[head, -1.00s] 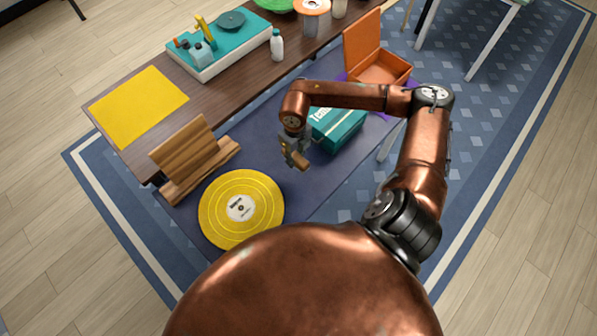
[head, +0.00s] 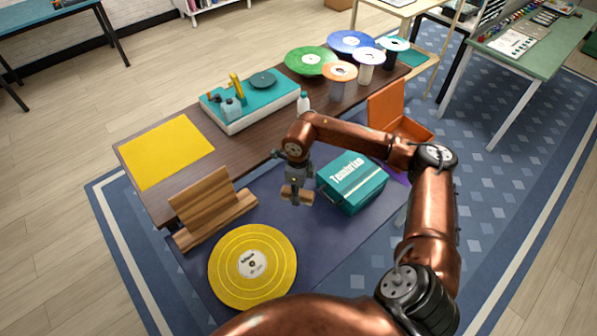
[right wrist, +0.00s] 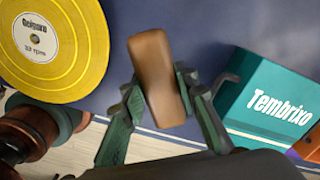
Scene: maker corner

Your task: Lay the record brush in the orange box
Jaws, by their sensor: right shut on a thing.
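The record brush (head: 293,197) is a small brown wooden block. My right gripper (head: 297,188) is shut on it and holds it above the dark blue mat, between the yellow record and the teal box. In the right wrist view the brush (right wrist: 158,78) sits between the two green fingers (right wrist: 155,100). The orange box (head: 408,130) stands at the right with its lid (head: 386,104) raised. It lies beyond the teal box, and my right arm passes in front of part of it. My left gripper does not show.
The teal Tembrixo box (head: 352,182) stands between the brush and the orange box. The yellow record (head: 252,266) and a wooden stand (head: 212,208) are at the left.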

